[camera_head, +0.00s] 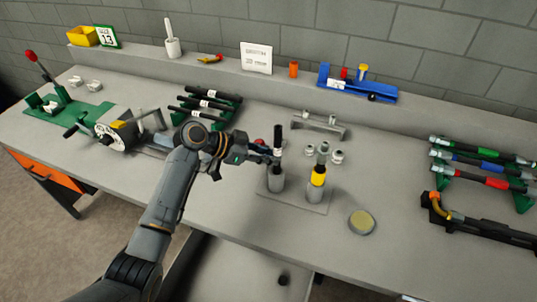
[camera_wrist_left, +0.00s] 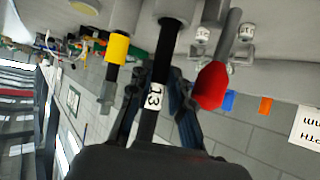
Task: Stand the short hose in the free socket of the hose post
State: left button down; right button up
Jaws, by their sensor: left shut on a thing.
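My left gripper (camera_head: 272,156) is shut on a short black hose (camera_head: 278,138) with a white band. In the left wrist view the hose (camera_wrist_left: 167,50) shows a label reading 13 between the fingers (camera_wrist_left: 155,98). The hose is upright over the left grey socket (camera_head: 277,183) of the hose post (camera_head: 300,199). Its lower end meets the socket mouth; I cannot tell how deep it sits. The right socket (camera_head: 315,194) holds a hose with a yellow band (camera_head: 318,175), also in the left wrist view (camera_wrist_left: 117,48). My right gripper is not in view.
A red-tipped grey rod (camera_wrist_left: 210,85) stands close beside the held hose. Small fittings (camera_head: 337,156) and a grey bracket (camera_head: 318,124) lie behind the post. A round yellowish dish (camera_head: 362,222) is at front right. A hose rack (camera_head: 480,165) stands at far right.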

pick_arm(q)
jog(key=shift+f+b, duration=0.9)
jog(key=shift+f, duration=0.2)
jog(key=c, duration=1.1)
grip_release()
jog(key=shift+c, duration=0.2)
jog(key=shift+s+r, duration=0.1)
jog(key=shift+r, duration=0.05)
jog(key=v, duration=1.1)
jog(key=shift+s+a, duration=0.2)
jog(key=shift+a, duration=0.2)
